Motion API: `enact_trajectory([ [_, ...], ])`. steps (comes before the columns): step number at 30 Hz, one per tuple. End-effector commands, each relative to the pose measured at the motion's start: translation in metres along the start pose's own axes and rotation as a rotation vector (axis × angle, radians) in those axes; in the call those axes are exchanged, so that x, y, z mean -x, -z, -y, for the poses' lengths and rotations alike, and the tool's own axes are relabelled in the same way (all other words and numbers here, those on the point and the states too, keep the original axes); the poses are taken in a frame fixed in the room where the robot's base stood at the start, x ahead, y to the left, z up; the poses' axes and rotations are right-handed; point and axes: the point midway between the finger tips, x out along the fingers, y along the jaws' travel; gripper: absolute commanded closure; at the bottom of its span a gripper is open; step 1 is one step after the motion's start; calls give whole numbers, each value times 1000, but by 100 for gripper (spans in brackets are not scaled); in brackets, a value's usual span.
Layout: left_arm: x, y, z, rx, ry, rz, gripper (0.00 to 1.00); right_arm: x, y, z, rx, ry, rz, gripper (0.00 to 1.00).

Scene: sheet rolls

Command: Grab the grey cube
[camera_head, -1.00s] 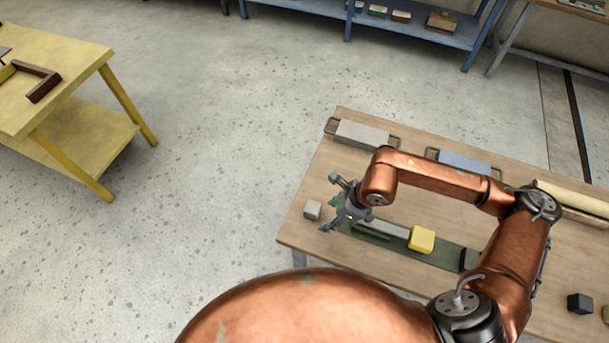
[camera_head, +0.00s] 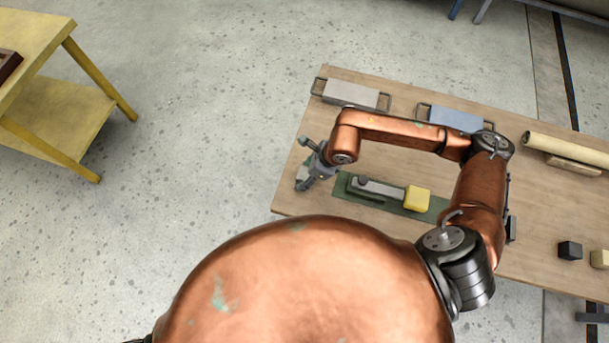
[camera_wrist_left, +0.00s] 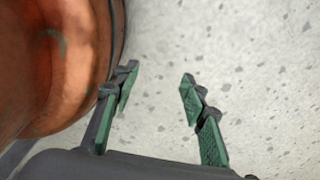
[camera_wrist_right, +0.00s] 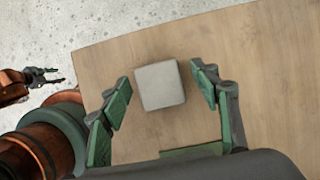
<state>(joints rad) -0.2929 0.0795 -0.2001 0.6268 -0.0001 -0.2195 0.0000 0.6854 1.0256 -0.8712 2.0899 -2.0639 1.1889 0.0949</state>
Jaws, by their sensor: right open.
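The grey cube (camera_wrist_right: 160,85) sits on the wooden table in the right wrist view, between the fingers of my right gripper (camera_wrist_right: 161,76). The gripper is open, with a gap on both sides of the cube. I cannot tell how high the fingers are above the table. In the head view my right gripper (camera_head: 310,172) is over the table's left end and hides most or all of the cube. My left gripper (camera_wrist_left: 156,84) is open and empty above the bare floor in the left wrist view, beside my copper body.
The wooden table (camera_head: 300,206) carries a green mat (camera_head: 346,188) with a yellow block (camera_head: 417,198). A grey box (camera_head: 350,93) and a blue box (camera_head: 452,118) with handles stand behind. A dark cube (camera_head: 570,250) lies right. A yellow table (camera_head: 70,110) stands far left.

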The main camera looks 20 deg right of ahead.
Motion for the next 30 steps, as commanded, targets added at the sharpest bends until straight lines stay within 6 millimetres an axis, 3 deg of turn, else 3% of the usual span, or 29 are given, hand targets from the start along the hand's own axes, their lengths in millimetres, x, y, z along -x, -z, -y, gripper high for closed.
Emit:
enact_trajectory([
  [6, 0, -3, 0, 1, 0, 4, 60, 0, -1, 0, 1, 0, 0, 44],
  [13, 1, -13, -1, 3, 0, 16, 60, 0, -1, 0, 1, 0, 0, 60],
  [26, 1, -13, -1, 3, 0, 17, 60, 0, -1, 0, 1, 0, 0, 90],
  [30, 0, -13, 0, 2, 0, 17, 60, 0, -1, 0, 1, 0, 1, 91],
])
